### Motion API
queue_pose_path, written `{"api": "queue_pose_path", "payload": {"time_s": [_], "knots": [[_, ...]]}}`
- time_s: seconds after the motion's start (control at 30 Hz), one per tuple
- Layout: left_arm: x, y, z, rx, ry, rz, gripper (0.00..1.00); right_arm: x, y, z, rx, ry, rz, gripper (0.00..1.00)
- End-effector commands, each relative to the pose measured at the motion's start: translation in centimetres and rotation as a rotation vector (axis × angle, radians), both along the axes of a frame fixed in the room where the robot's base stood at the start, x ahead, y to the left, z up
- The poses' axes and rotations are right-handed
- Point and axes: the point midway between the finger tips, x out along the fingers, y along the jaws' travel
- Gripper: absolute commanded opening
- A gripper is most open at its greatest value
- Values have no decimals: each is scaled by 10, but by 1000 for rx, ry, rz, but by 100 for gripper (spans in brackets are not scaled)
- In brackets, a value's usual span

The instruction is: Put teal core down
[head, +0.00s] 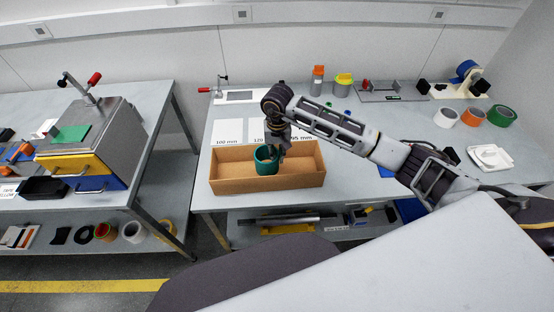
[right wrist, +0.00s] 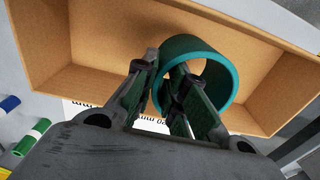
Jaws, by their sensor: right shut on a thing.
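The teal core (head: 265,160) is a short hollow ring, and in the head view it is at the middle of the open cardboard box (head: 228,185). My right gripper (head: 279,148) reaches down over the box and is shut on the core's wall. In the right wrist view the fingers (right wrist: 172,95) pinch the near left wall of the teal core (right wrist: 226,65), with its round opening showing. The box floor (right wrist: 95,40) lies behind it. I cannot tell whether the core touches the floor. My left gripper is not in view.
White sheets marked with mm sizes (head: 232,128) lie behind the box. White, orange and green rolls (head: 472,116) stand at the table's right. A gap separates the left bench (head: 140,130).

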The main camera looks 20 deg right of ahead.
Motion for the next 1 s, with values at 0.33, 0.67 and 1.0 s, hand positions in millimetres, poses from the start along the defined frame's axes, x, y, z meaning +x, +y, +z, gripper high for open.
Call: {"api": "queue_pose_path", "payload": {"time_s": [0.33, 0.67, 1.0], "knots": [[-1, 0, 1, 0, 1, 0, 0, 0, 0, -6, 1, 0, 0, 0], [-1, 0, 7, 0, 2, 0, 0, 0, 0, -35, 1, 1, -1, 0], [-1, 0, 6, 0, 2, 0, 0, 0, 0, -37, 0, -1, 0, 0]]}}
